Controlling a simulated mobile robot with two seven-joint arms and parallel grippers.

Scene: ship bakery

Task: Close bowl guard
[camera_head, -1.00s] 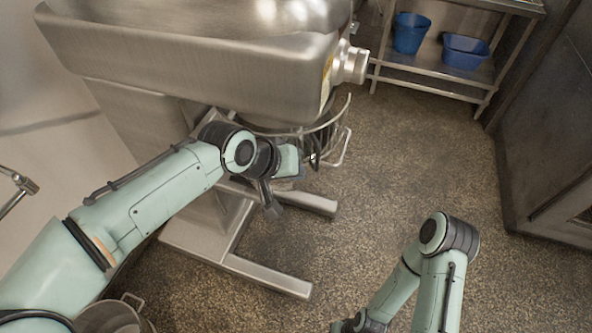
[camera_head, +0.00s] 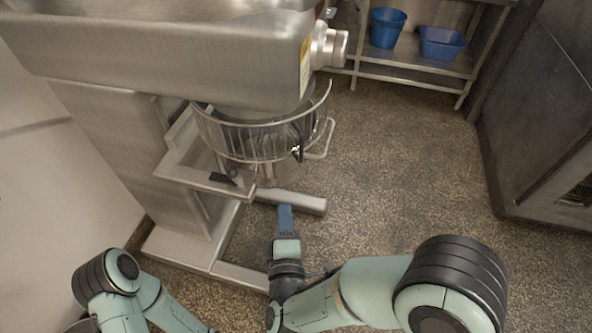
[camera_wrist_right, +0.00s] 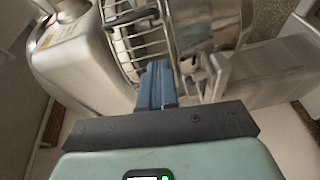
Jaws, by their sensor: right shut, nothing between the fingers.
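The bowl guard (camera_head: 250,125) is a round wire cage hanging under the head of the steel mixer (camera_head: 170,60). A looped handle (camera_head: 328,140) sticks out at its right side. I cannot tell if the guard is fully closed. My right gripper (camera_head: 285,212), with blue fingers shut and empty, is in front of and below the guard, apart from it in the head view. In the right wrist view the guard's wires (camera_wrist_right: 130,35) are just beyond the fingertips (camera_wrist_right: 157,72). My left gripper is out of view; only part of that arm shows at lower left.
The mixer's base legs (camera_head: 290,201) spread over the speckled floor. A metal shelf (camera_head: 415,73) with blue tubs (camera_head: 441,43) stands at the back right. A dark cabinet (camera_head: 540,120) stands at the right. The floor between is clear.

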